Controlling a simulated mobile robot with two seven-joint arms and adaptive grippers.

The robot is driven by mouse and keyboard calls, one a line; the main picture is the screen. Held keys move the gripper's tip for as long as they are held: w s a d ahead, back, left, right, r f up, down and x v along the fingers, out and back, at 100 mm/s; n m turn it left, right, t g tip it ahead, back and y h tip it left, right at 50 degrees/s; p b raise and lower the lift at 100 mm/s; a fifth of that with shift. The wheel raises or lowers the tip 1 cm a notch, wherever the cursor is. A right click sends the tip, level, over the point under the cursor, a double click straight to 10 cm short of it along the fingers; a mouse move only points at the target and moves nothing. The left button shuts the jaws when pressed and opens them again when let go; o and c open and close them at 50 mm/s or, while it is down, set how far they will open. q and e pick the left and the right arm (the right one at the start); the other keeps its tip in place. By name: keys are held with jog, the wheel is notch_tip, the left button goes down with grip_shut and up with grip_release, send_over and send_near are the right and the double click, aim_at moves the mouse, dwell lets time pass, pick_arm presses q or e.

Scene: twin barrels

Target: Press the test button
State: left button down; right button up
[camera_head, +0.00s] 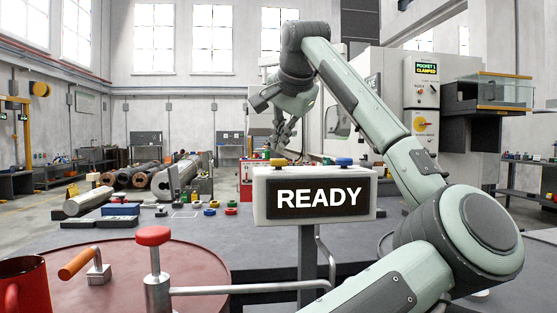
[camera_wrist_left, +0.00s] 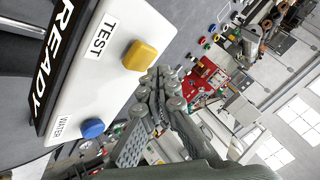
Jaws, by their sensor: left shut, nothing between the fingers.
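The white panel box (camera_head: 264,201) stands on a post at the centre, its black display reading READY. The yellow test button (camera_head: 279,162) is on its top at the left, and the blue water button (camera_head: 343,161) at the right. In the wrist view, the yellow button (camera_wrist_left: 140,55) sits beside the TEST label and the blue button (camera_wrist_left: 92,128) beside WATER. My left gripper (camera_head: 281,148) is shut and empty, pointing down just above the yellow button. Its fingertips (camera_wrist_left: 158,76) show close beside that button; I cannot tell whether they touch. My right gripper is not in view.
A dark red barrel top (camera_head: 195,262) with a red-knobbed valve (camera_head: 153,236) and an orange handle (camera_head: 79,263) is at the front left. A red mug (camera_head: 28,278) stands at the left edge. Metal cylinders (camera_head: 88,201) and a large machine (camera_head: 385,85) are behind.

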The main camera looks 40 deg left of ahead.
pick_arm(q)
jog(key=shift+f, duration=0.15)
dwell(0.3)
jog(key=shift+f, duration=0.3)
jog(key=shift+f+b, duration=0.55)
dwell(0.6)
jog(key=shift+r, duration=0.1)
jog(key=shift+r+p, duration=0.9)
